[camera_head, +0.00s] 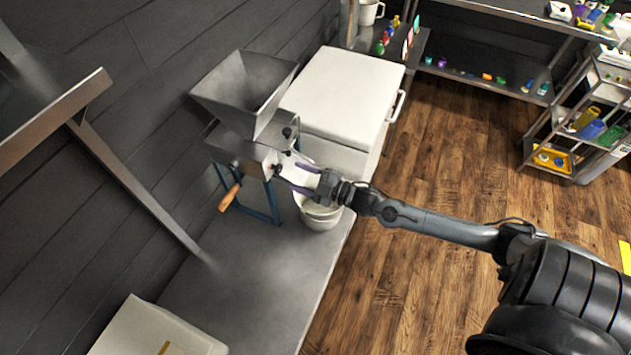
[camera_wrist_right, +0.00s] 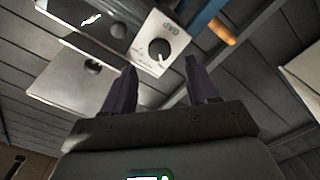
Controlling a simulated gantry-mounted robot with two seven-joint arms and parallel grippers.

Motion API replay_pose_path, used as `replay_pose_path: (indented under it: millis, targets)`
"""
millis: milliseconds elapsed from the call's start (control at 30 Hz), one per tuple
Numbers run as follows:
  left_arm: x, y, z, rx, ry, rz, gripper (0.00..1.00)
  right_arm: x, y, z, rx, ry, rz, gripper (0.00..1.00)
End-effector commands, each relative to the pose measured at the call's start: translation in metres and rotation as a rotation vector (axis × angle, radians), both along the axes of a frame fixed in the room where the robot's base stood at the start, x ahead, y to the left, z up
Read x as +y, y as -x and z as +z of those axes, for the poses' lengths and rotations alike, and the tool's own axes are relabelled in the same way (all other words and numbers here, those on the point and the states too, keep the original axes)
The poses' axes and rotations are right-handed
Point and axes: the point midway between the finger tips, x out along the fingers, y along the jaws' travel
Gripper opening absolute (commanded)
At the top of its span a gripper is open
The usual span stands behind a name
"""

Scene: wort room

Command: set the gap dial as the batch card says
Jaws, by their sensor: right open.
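The grain mill with its grey hopper (camera_head: 237,88) stands on the grey bench. In the right wrist view the gap dial (camera_wrist_right: 159,49) is a round black knob on a white plate, with its "GAP" lettering upside down. Its setting is too small to read. My right gripper (camera_head: 288,173) is at the mill's front side. It is open, and in the right wrist view its two dark fingers (camera_wrist_right: 162,80) point toward the dial, one to each side below it, with nothing between them. I cannot make out a readable batch card. My left gripper is not in view.
A white pot (camera_head: 321,217) stands under my right gripper. A wooden crank handle (camera_head: 230,197) sticks out from the mill. A white chest (camera_head: 342,95) stands behind it. The near bench (camera_head: 250,290) is mostly clear, with a pale box (camera_head: 150,330) at the front.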

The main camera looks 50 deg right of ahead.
Motion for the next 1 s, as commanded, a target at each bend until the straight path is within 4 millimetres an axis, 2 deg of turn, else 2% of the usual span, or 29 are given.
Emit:
replay_pose_path:
  millis: [200,400,1000]
  targets:
    - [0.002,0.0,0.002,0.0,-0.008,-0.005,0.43,-0.008,0.029,0.0,0.002,0.0,0.001,0.59]
    - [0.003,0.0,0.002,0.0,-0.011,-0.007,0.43,-0.012,0.042,0.0,0.0,0.0,0.0,0.59]
    - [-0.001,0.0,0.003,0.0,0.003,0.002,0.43,-0.012,0.048,-0.003,0.006,-0.005,-0.001,0.59]
